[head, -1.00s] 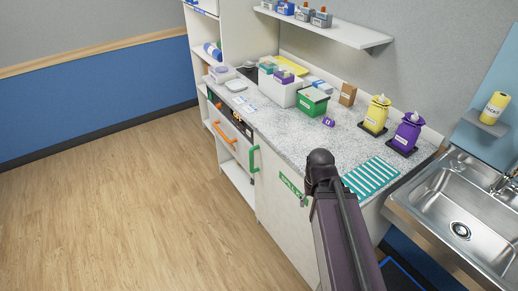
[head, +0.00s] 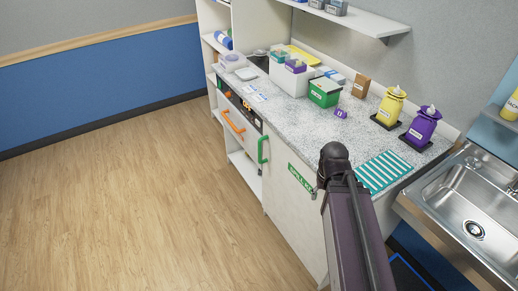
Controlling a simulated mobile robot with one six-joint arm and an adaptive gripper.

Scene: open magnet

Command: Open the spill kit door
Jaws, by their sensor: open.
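The spill kit door (head: 291,221) is a pale cabinet front under the counter, in the middle of the head view. It looks shut. A green label (head: 301,181) with white lettering, partly covered by my arm, sits near its top. A green upright handle (head: 262,150) stands out at the door's upper left edge. My dark arm rises from the bottom and crosses in front of the door's right part. My gripper cannot be made out; the arm hides what lies behind it. A small grey part shows beside the label, too small to identify.
A drawer with an orange handle (head: 233,122) is left of the door. The speckled counter (head: 300,116) carries boxes, a yellow bottle (head: 390,106), a purple bottle (head: 422,126) and a striped mat (head: 383,172). A steel sink (head: 469,203) stands right. The wood floor (head: 130,205) is clear.

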